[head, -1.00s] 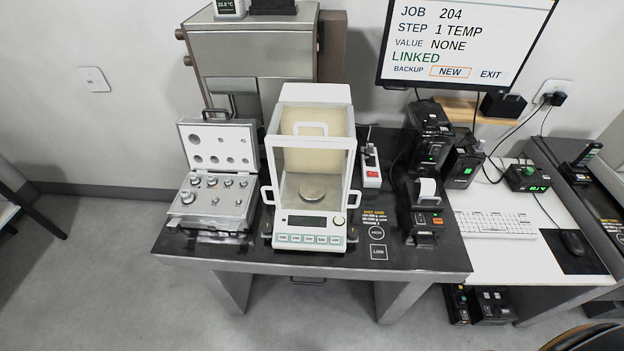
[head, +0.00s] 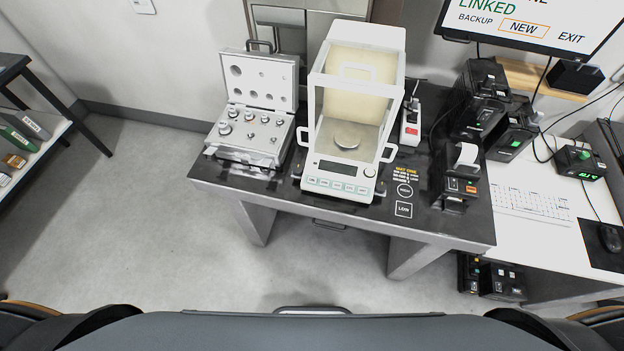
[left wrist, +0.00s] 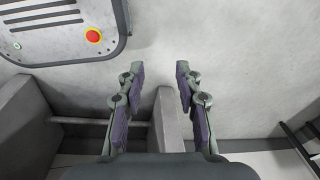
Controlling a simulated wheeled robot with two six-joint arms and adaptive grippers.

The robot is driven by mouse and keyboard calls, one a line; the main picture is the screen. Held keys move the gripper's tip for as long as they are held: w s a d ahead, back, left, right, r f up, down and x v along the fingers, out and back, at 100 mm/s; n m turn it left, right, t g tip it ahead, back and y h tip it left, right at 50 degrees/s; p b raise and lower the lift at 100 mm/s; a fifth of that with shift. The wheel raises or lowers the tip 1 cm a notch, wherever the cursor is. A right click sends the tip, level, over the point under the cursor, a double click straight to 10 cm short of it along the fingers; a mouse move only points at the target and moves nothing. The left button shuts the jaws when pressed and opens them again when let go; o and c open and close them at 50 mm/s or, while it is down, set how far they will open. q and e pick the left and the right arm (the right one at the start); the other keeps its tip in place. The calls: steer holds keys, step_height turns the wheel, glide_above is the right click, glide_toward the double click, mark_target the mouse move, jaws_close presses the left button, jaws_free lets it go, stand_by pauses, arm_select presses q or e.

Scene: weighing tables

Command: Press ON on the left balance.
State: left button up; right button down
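The balance (head: 341,186) stands on the dark weighing table (head: 440,226) in the head view. It has a glass draft shield with a white frame and a round metal pan (head: 347,142) inside. My right gripper is in neither view.
An open case of weights (head: 247,135) stands left of the balance. A power strip (head: 411,125) and a printer (head: 459,180) stand to its right. The left wrist view shows a panel with a red button (left wrist: 93,36). Floor in front is clear.

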arm_select(q)
jaws_close()
stand_by(1.2)
